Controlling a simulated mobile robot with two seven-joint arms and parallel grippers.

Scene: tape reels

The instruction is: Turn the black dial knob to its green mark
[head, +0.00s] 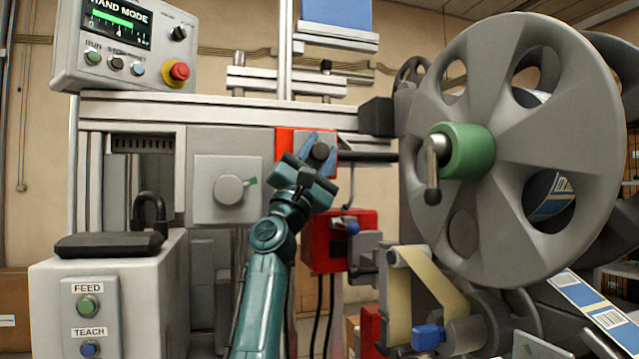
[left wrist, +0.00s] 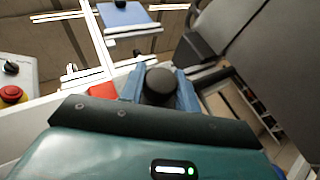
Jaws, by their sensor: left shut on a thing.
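The black dial knob (head: 320,152) is on a grey panel with a red edge, right of centre in the head view. My left gripper (head: 319,150) reaches up to it from below, its blue fingers on either side of the knob and shut on it. In the left wrist view the round black knob (left wrist: 160,84) sits between the two blue fingers (left wrist: 160,88). The knob's green mark and pointer cannot be made out; my gripper covers much of the panel. My right gripper is not in view.
A grey dial (head: 229,190) with a green tab is on a plate to the left. A large grey reel (head: 525,95) with a green hub fills the right. A control box (head: 125,50) with a red stop button is at upper left. A red box (head: 335,245) sits below the knob.

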